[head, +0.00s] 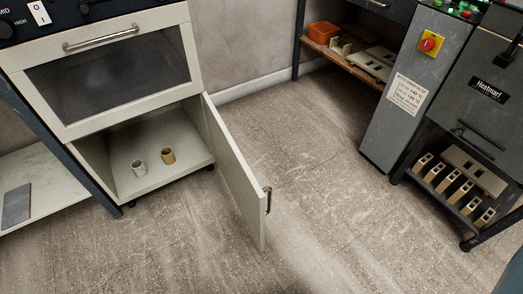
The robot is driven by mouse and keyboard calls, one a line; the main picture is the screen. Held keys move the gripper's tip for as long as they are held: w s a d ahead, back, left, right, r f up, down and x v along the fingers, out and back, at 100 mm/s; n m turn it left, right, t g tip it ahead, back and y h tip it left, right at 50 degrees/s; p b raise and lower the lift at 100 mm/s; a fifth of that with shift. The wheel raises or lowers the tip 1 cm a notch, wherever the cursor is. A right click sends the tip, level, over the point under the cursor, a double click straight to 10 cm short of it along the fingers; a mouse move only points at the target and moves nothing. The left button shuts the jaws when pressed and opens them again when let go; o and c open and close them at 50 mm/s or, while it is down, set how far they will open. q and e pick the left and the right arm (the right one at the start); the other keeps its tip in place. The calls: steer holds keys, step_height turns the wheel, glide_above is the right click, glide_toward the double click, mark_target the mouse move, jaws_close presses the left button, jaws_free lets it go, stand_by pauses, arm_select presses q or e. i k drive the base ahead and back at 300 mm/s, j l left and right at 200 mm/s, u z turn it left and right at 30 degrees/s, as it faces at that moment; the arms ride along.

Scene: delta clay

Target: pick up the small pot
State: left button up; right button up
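Two small pots stand upright side by side on the floor of an open lower compartment in the white cabinet (183,178). The left one is a pale grey-white pot (139,169). The right one is a tan pot (168,156). They look similar in size, and a narrow gap separates them. The cabinet door (236,178) is swung open toward the right and front, with a dark handle on its edge. Neither of my grippers is in view.
A glass-fronted drawer (110,90) is above the pots. A shelf (40,180) holds a grey slab at left. An orange bin (323,32) sits at the back. A grey furnace (478,95) stands at right, above a rack of blocks. The middle floor is clear.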

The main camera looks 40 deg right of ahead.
mark_target(139, 169)
steer(key=l+u, duration=0.15)
steer(key=l, duration=0.5)
steer(key=k+l+u, duration=0.15)
steer(key=l, duration=0.5)
steer(key=i+l, duration=0.2)
steer(key=l, duration=0.15)
steer(key=i+l+u, duration=0.1)
steer(key=i+l, duration=0.1)
steer(key=l, duration=0.1)
